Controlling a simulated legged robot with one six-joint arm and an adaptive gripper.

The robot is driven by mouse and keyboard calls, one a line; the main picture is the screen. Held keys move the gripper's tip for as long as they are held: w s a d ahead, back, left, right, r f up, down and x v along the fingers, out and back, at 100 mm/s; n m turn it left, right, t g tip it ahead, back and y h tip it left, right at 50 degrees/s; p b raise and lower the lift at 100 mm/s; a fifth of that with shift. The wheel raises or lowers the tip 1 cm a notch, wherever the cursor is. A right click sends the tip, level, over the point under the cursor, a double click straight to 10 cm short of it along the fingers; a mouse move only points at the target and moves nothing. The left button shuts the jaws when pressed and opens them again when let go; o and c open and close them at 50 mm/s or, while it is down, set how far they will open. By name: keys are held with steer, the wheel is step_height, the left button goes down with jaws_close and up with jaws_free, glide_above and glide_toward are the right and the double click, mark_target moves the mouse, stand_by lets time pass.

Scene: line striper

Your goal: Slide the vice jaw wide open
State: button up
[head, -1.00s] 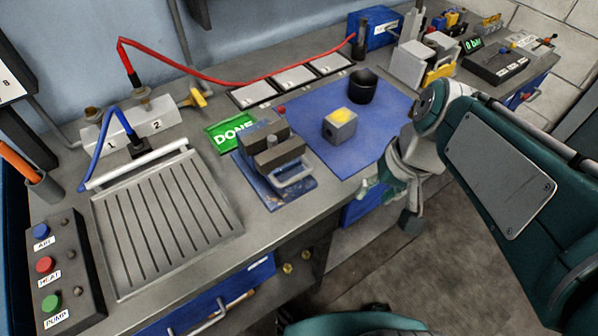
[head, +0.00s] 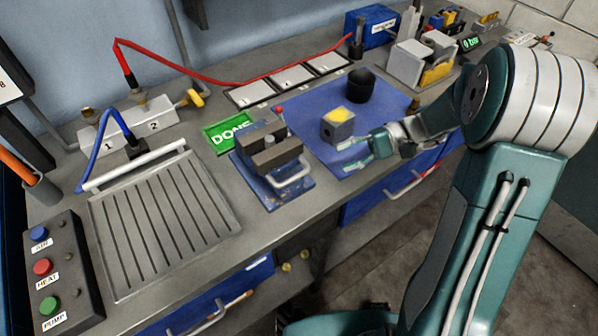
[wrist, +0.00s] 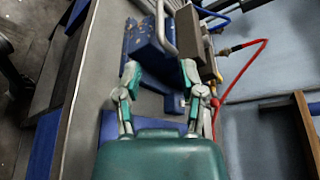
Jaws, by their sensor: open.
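The vice (head: 275,155) sits on the bench left of the blue mat, with a blue base and two grey jaw blocks. A narrow gap shows between the blocks. A pale loop handle (head: 293,176) is on its front side. My gripper (head: 350,155) is open and empty, low over the mat to the right of the vice, fingers pointing left toward it. In the wrist view, the vice (wrist: 143,47) and its handle (wrist: 163,28) lie ahead of the open fingers (wrist: 160,78), apart from them.
A grey block with a yellow top (head: 338,125) stands on the blue mat (head: 310,105) close beside my fingers. A black cup (head: 360,86) stands behind it. A green DONE plate (head: 228,135) lies behind the vice. A ribbed tray (head: 165,220) is to its left.

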mark_target(308, 172)
steer(key=x, duration=1.1)
steer(key=shift+w, duration=0.1)
steer(key=shift+c, duration=0.3)
steer(key=shift+d, duration=0.15)
jaws_close()
